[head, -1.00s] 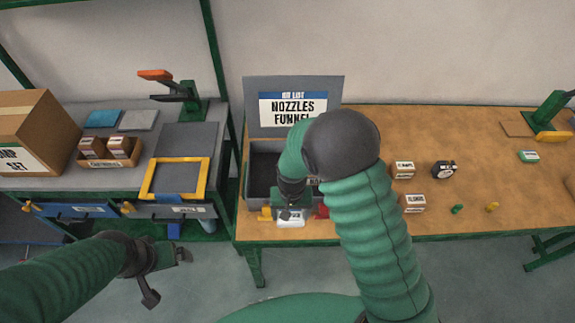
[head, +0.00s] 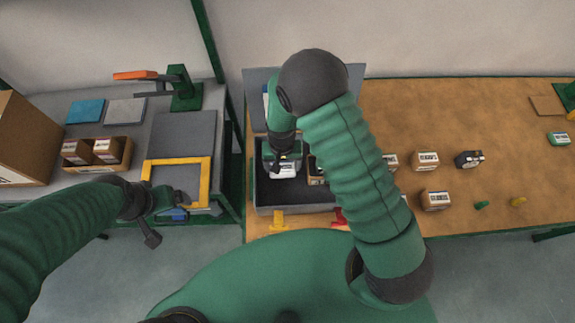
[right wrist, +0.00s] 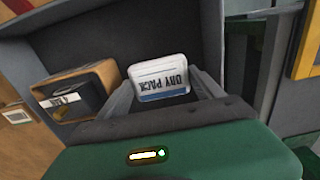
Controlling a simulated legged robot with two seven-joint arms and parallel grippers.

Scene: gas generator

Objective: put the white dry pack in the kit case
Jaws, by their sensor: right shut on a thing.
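The white dry pack (right wrist: 160,78) is held between the fingers of my right gripper (right wrist: 165,95) in the right wrist view, its printed label showing upside down. In the head view the dry pack (head: 283,170) is over the left part of the open grey kit case (head: 292,209). Whether it touches the case floor I cannot tell. A boxed item (right wrist: 75,100) sits in the case beside the pack. My right gripper (head: 284,160) is shut on the pack and partly hidden by its own wrist. My left gripper (head: 165,203) is by the left bench's front edge; its fingers are unclear.
Small boxes (head: 425,161) and a black item (head: 469,159) stand on the wooden table (head: 480,115) to the right. Yellow (head: 277,222) and red (head: 340,217) parts are at the case's front. A yellow frame (head: 205,182) lies on the left bench.

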